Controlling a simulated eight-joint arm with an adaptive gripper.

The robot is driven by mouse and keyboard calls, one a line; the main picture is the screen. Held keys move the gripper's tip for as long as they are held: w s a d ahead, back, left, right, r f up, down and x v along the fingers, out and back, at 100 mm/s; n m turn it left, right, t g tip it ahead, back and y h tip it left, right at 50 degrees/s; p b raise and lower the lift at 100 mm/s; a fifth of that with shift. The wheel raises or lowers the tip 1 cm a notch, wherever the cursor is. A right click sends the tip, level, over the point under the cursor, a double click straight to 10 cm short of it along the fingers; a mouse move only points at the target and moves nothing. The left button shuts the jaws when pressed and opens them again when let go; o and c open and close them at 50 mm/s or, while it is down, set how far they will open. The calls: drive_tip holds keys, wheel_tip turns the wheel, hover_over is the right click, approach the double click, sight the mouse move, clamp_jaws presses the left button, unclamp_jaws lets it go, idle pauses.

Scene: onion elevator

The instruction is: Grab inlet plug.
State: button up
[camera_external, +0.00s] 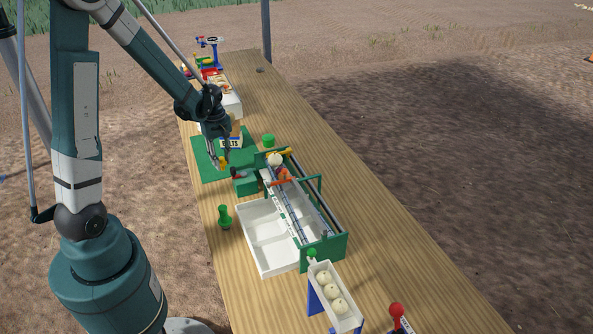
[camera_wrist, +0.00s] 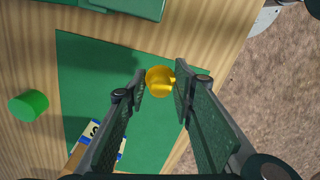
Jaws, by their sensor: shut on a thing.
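My gripper (camera_external: 222,160) is over the green mat (camera_external: 203,158), left of the green-ended onion elevator (camera_external: 325,250). In the wrist view my gripper (camera_wrist: 161,83) has its two fingers on either side of a small round yellow plug (camera_wrist: 159,78), shut on it at the fingertips. The yellow plug also shows as a small spot below the fingers in the external view (camera_external: 223,162). I take it for the inlet plug. The mat (camera_wrist: 90,70) lies beneath it in the wrist view. The fingers hide part of the plug's sides.
A white divided tray (camera_external: 268,232) and a green bottle-shaped piece (camera_external: 225,217) stand nearer the camera. A box marked BELTS (camera_external: 231,142) is close to my gripper. A green cylinder (camera_external: 268,140) stands on the table (camera_external: 400,260). The table's right side is mostly bare.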

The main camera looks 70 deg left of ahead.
sight(222, 157)
drive_tip(key=shift+r+p, duration=0.35)
drive_tip(key=shift+r, duration=2.85)
drive_tip(key=shift+w+a, duration=0.1)
drive_tip(key=shift+w, duration=0.05)
